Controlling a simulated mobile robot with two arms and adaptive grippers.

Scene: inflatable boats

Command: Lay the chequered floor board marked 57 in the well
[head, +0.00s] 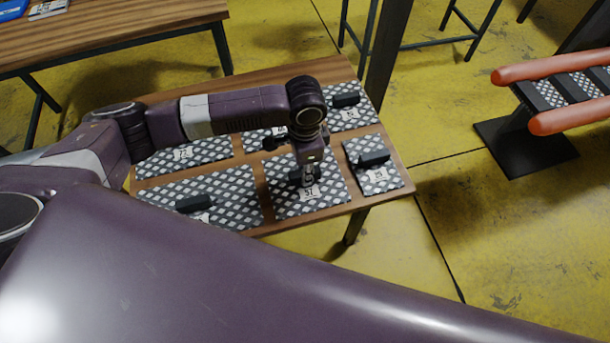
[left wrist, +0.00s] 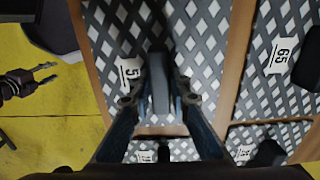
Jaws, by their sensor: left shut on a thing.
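The chequered board marked 57 (head: 285,203) lies on the wooden table (head: 268,80), front middle, among similar boards; I cannot see any gap beneath it. My left gripper (head: 308,180) points down over it, shut on its dark handle. The left wrist view shows the handle (left wrist: 160,88) between the two fingers (left wrist: 159,103), beside a partly hidden label. My right gripper (left wrist: 46,73) shows small at the left of that view, fingers apart and empty. At the right of the head view, the boat has two orange tubes (head: 560,68) with chequered boards between them; its well is only partly in view.
A board marked 65 (left wrist: 283,55) and other handled boards lie close around. The boat rests on a stand with a dark base plate (head: 540,145). A dark post (head: 385,60) rises behind the table. Yellow floor (head: 450,190) lies clear between table and boat.

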